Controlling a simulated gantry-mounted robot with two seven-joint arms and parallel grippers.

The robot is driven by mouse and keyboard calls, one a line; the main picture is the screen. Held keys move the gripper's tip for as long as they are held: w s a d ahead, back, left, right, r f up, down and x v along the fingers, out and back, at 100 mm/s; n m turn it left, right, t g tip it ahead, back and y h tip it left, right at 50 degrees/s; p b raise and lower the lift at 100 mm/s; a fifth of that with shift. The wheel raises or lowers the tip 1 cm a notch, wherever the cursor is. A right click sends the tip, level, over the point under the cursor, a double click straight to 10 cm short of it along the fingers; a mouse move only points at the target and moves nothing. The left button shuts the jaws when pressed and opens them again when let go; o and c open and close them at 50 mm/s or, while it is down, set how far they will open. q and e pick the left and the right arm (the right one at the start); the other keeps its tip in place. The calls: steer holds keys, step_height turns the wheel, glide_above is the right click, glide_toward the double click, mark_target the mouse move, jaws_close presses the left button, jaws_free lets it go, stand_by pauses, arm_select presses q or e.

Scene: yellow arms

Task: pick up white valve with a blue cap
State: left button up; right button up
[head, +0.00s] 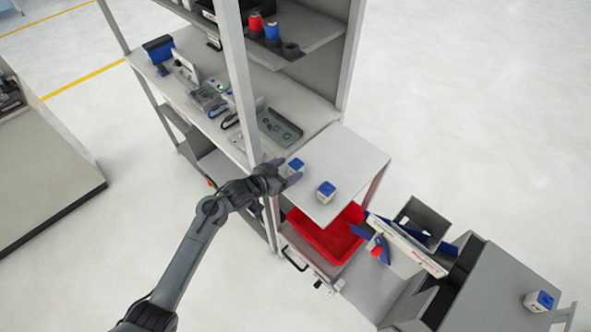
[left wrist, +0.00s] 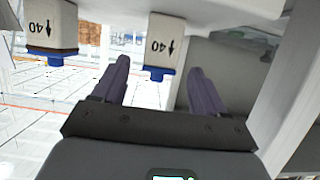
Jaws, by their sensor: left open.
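A white valve with a blue cap (head: 296,167) stands on the shelf's side table. In the left wrist view, which looks upside down, this white valve (left wrist: 166,40) has "40" and an arrow on its side and lines up between my fingers. My left gripper (head: 285,171) is open at its near left side, with purple fingers that also show in the left wrist view (left wrist: 159,68). Contact cannot be told. A second such valve (head: 326,193) stands nearer the front corner and is at the upper left of the left wrist view (left wrist: 52,32). My right gripper is not in view.
A shelf post (head: 240,90) rises close beside my left gripper. A red bin (head: 330,240) sits below the side table (head: 345,155). A third blue-capped valve (head: 538,301) stands at the lower right. Parts and tools lie on the long shelf (head: 235,140).

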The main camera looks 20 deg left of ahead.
mark_target(300, 163)
arm_select(q)
steer(key=shift+x, duration=3.3)
steer(key=shift+s+f, duration=0.15)
steer(key=shift+f, duration=0.05)
steer(key=shift+c, duration=0.3)
steer(key=c, duration=1)
steer(key=shift+c, duration=0.2)
steer(key=shift+r, duration=0.1)
steer(key=shift+r, duration=0.45)
steer(key=r, duration=0.3)
steer(key=shift+s+d+r, duration=0.1)
steer(key=shift+d+r, duration=0.15)
steer(key=shift+d, duration=0.15)
steer(key=s+d+r, duration=0.3)
steer(key=d+r, duration=0.3)
steer(key=d, duration=0.4)
steer(key=shift+s+r, duration=0.2)
steer(key=shift+s, duration=0.1)
steer(key=shift+d, duration=0.25)
